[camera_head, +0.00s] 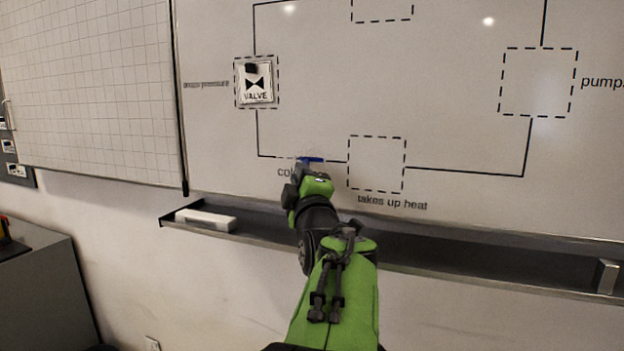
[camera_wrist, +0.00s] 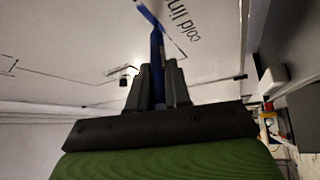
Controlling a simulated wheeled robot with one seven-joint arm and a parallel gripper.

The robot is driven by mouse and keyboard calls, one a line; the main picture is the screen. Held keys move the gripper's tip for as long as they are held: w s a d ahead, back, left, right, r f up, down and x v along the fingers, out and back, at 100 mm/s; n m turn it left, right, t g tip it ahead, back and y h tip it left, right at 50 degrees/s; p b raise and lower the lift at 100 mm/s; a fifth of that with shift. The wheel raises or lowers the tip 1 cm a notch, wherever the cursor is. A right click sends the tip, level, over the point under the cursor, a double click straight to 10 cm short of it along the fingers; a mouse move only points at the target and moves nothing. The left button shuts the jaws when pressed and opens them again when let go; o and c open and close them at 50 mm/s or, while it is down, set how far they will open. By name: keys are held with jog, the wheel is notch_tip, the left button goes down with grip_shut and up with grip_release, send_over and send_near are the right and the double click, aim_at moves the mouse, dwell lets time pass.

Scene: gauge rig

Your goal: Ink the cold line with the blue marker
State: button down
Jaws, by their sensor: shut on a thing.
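A whiteboard (camera_head: 330,80) carries a black line diagram. In its lower left run is the cold line, above a label starting "col" that my gripper partly hides. A short blue stroke (camera_head: 312,159) lies on this line, left of the dashed "takes up heat" box (camera_head: 376,164). It also shows in the wrist view (camera_wrist: 149,14). My gripper (camera_head: 301,172) is at the board, shut on the blue marker (camera_wrist: 157,48), whose tip end is at or very near the stroke's left end. Whether it touches the board is unclear. Left of the stroke the line looks thin and broken.
A dark tray ledge (camera_head: 450,259) runs below the board, with a white block (camera_head: 205,220) at its left and a grey block (camera_head: 606,276) at its right. A valve card (camera_head: 256,81) sits on the board. A grey cabinet (camera_head: 45,290) stands lower left.

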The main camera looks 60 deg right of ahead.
jog(key=w, duration=0.8)
jog(key=shift+w+a, duration=0.3)
jog(key=shift+a, duration=0.1)
jog(key=shift+a, duration=0.15)
jog(key=shift+s+a, duration=0.15)
jog(key=shift+a, duration=1.3)
jog(key=shift+s+a, duration=0.15)
jog(key=shift+a, duration=1.25)
jog(key=shift+a, duration=0.1)
jog(key=a, duration=0.2)
jog(key=shift+s+a, duration=0.15)
jog(key=shift+a, duration=0.25)
